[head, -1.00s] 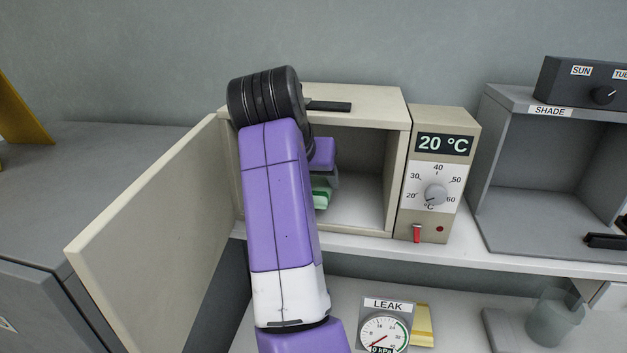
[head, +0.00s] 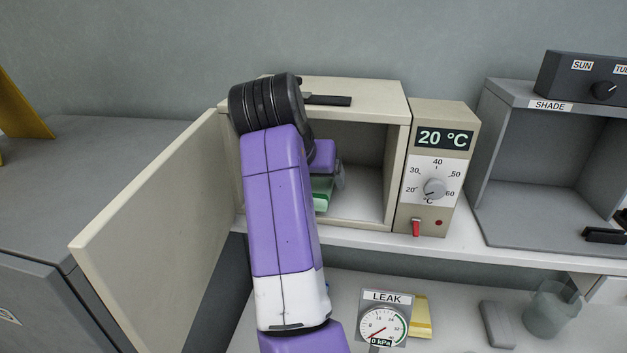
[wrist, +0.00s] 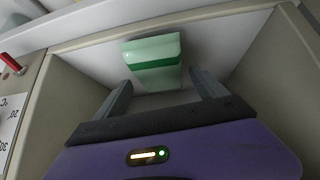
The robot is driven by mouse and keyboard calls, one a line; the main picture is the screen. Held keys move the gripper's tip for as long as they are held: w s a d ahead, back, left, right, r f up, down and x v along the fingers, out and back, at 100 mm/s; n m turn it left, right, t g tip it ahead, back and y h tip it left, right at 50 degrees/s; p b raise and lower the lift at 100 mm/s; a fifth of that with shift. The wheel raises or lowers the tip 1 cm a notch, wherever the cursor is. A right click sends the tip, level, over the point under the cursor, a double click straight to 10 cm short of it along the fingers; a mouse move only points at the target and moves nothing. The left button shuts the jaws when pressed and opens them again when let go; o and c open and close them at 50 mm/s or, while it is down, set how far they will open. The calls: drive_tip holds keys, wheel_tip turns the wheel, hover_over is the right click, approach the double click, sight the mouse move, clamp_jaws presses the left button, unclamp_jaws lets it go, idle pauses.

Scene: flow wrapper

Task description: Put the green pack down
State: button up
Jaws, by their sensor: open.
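The green pack (head: 321,196) is inside the open beige chamber (head: 401,152), low down near its floor and partly hidden by my arm. In the wrist view the pack (wrist: 153,62) is pale green with a darker green band. It appears to rest on the chamber's pale floor. My gripper (wrist: 162,80) is open, with one finger on each side of the pack's near end and gaps between the fingers and the pack. In the head view my gripper is mostly hidden behind my arm, with one grey finger showing beside the pack.
The chamber's door (head: 155,235) stands open at the left. A control panel (head: 437,165) reading 20 °C with a red switch adjoins the chamber's right side. The grey SHADE box (head: 545,215) is farther right. A LEAK gauge (head: 384,325) stands on the lower surface.

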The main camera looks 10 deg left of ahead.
drive_tip(key=b+v, duration=0.3)
drive_tip(key=v, duration=0.8)
drive_tip(key=shift+s+r, duration=0.25)
drive_tip(key=shift+s, duration=0.05)
drive_tip(key=shift+a, duration=0.1)
